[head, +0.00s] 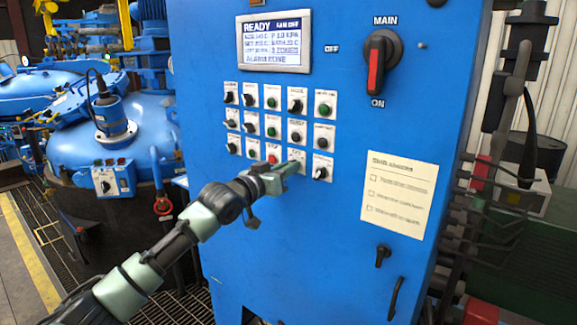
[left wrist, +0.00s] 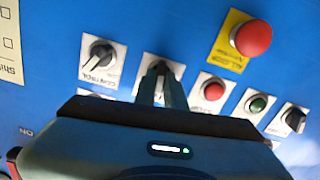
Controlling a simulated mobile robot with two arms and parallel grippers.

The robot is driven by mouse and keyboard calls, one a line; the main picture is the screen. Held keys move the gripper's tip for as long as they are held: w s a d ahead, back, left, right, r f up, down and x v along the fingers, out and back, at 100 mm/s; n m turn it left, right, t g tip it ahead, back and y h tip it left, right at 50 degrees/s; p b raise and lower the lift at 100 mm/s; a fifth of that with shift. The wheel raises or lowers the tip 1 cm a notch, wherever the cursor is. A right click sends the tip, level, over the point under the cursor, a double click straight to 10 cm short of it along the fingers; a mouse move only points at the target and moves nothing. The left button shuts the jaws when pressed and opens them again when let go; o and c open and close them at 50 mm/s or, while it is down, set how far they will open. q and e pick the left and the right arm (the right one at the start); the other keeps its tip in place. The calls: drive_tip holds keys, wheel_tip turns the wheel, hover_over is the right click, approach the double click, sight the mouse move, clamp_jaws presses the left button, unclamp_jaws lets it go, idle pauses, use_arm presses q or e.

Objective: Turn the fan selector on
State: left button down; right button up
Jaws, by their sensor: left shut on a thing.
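The blue cabinet (head: 340,115) carries a grid of selectors and buttons. My left gripper (head: 290,168) reaches its bottom row, just right of a red button (head: 273,159). In the left wrist view, which is turned over, its narrow fingers (left wrist: 160,92) are shut on the black knob of a selector, taken as the fan selector (left wrist: 160,66), on a white plate. Its label is hidden or unreadable, and the fingers cover much of the knob. The display (head: 275,42) reads READY and FAN OFF. My right gripper is not in view.
A neighbouring selector (left wrist: 98,57) sits close beside the fingers. A red mushroom button (left wrist: 252,38) on a yellow plate is also near. The main switch (head: 378,62) is higher up. A paper checklist (head: 399,195) hangs at the right. Blue vessels stand at the left.

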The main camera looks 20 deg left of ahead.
use_arm(q)
drive_tip(key=shift+d+m+p, duration=0.1)
drive_tip(key=shift+m+p, duration=1.4)
drive_tip(key=shift+m, duration=2.3)
drive_tip(key=c, duration=1.5)
unclamp_jaws()
drive_tip(key=shift+s+f, duration=0.1)
